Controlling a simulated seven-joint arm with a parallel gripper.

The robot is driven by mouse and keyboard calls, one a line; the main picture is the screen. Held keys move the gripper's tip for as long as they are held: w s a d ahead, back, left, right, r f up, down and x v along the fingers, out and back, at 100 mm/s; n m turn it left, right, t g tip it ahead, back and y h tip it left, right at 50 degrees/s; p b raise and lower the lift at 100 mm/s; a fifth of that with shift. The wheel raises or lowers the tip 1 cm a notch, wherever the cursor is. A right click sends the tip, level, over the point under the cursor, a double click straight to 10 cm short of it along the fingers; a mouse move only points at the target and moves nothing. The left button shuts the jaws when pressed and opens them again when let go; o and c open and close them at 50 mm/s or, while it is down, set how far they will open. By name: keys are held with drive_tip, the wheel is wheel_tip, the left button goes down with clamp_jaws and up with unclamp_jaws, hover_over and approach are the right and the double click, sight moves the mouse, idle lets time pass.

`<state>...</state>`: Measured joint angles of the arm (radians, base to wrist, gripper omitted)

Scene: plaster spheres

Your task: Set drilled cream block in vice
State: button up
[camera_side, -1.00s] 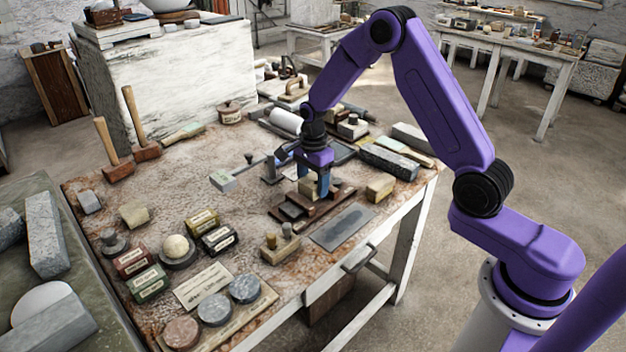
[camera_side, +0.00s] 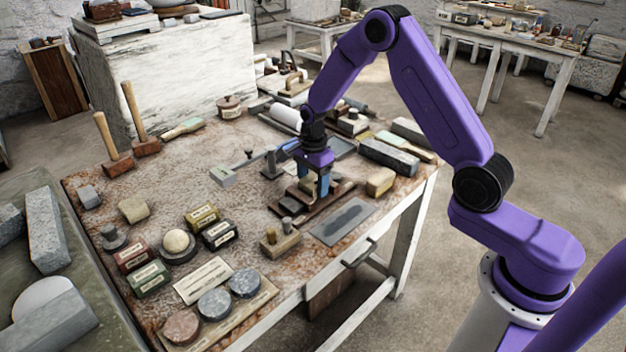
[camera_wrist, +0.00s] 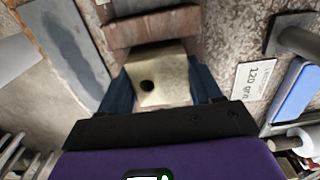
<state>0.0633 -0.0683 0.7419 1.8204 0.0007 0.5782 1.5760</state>
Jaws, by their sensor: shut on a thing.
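The drilled cream block (camera_wrist: 158,75) shows in the wrist view with a dark round hole in its face. My gripper (camera_wrist: 160,85) is shut on it, with one blue finger at each side. In the side view, my gripper (camera_side: 323,184) points down over the brown vice (camera_side: 301,204), and the block is mostly hidden by the fingers. In the wrist view, a reddish-brown part of the vice (camera_wrist: 152,28) lies just beyond the block. I cannot tell whether the block rests on the vice or hangs just above it.
A dark flat plate (camera_side: 343,222) lies in front of the vice. A loose cream block (camera_side: 380,181) lies to its right, and a block with pegs (camera_side: 279,240) stands front left. A grey stone bar (camera_side: 389,157) lies behind. Labelled blocks and discs fill the left front.

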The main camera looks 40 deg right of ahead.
drive_tip(key=shift+f, duration=0.4)
drive_tip(key=o, duration=1.3)
drive_tip(key=shift+r, duration=0.1)
drive_tip(key=shift+r, duration=1.85)
